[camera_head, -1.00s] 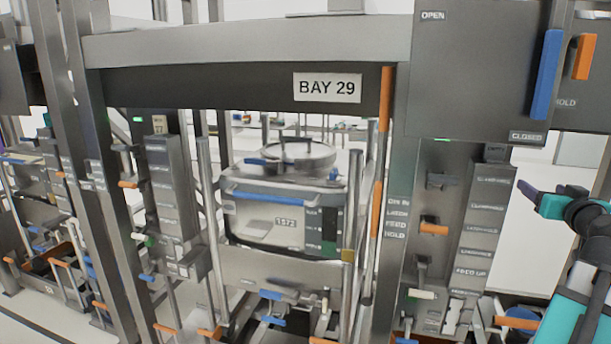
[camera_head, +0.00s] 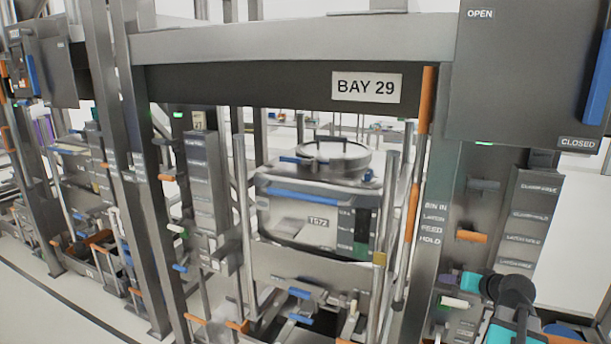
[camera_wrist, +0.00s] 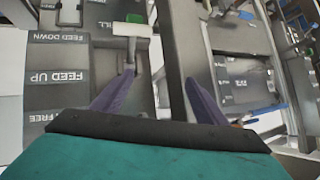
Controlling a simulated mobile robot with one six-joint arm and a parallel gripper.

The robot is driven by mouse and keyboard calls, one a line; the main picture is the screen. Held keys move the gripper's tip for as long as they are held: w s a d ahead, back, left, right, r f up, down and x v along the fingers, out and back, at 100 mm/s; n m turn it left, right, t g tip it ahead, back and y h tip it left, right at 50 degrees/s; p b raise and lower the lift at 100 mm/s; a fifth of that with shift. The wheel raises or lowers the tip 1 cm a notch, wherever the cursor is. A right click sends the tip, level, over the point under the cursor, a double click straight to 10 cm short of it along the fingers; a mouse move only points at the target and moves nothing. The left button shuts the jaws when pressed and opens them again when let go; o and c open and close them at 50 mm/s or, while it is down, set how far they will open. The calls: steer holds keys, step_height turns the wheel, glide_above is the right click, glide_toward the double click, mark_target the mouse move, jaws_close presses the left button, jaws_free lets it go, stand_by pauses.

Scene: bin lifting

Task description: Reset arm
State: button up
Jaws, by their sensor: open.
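My gripper (camera_wrist: 158,88) shows in the wrist view as two purple fingers spread apart, with nothing between them. A white-handled lever (camera_wrist: 132,30) on a grey panel lies beyond the left fingertip, and a grey post runs behind the gap. I cannot tell whether the fingertip touches the lever. In the head view my gripper (camera_head: 452,283) is small and low at the right, in front of the right post of the bay, partly hidden by my dark wrist joint. My teal arm comes up from the bottom edge.
A bay frame with a BAY 29 sign (camera_head: 366,87) fills the middle. A grey bin (camera_head: 305,222) with a round lid sits inside it. Label panels (camera_head: 528,215) with orange and white handles stand at the right. A large dark panel (camera_head: 530,75) hangs upper right. Floor is clear lower left.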

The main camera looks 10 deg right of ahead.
steer(key=s+a+f+n+g+y, duration=0.3)
steer(key=a+f+g, duration=0.4)
steer(key=a+f, duration=2.25)
steer(key=s+a+f+g+y, duration=0.1)
steer(key=s+a+f+g, duration=0.4)
steer(key=s+a+f, duration=0.7)
steer(key=s+a+f+n+g+h, duration=0.1)
steer(key=s+f, duration=0.3)
steer(key=s, duration=0.4)
steer(key=s+a+f+n+g+h, duration=0.1)
steer(key=s+a+f+g, duration=0.1)
steer(key=s, duration=0.6)
step_height(320, 180, down, 2)
steer(key=shift+a+f+n+g+b, duration=0.1)
steer(key=shift+a+n+g+b, duration=0.25)
steer(key=shift+g, duration=0.35)
